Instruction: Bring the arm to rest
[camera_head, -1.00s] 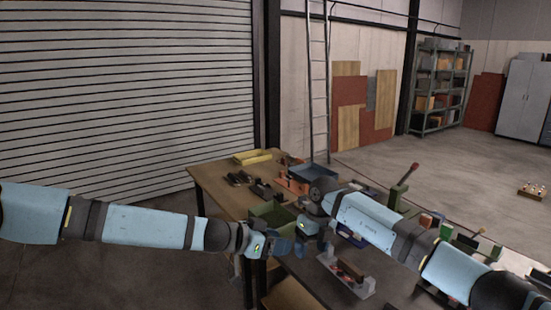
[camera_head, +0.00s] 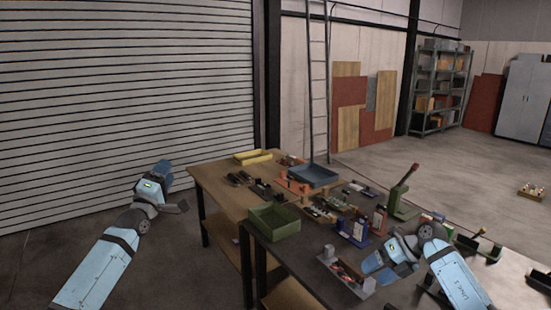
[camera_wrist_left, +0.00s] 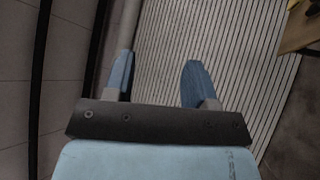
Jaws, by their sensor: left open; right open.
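My left arm reaches up from the lower left in the head view. Its gripper (camera_head: 176,191) is raised in front of the shutter, left of the tables and clear of them. In the left wrist view the left gripper (camera_wrist_left: 158,80) has its two blue fingers well apart, with nothing between them. My right arm comes in from the lower right. Its gripper (camera_head: 372,270) hangs low over the dark table, close to a grey fixture (camera_head: 333,262). The right fingertips are small and partly hidden in this view, but nothing shows held.
A dark table (camera_head: 318,247) carries a green tray (camera_head: 273,221), a blue tray (camera_head: 314,175) and a green lever press (camera_head: 402,200). A wooden table (camera_head: 212,183) behind holds a yellow tray (camera_head: 252,157). Open floor lies between my left arm and the tables.

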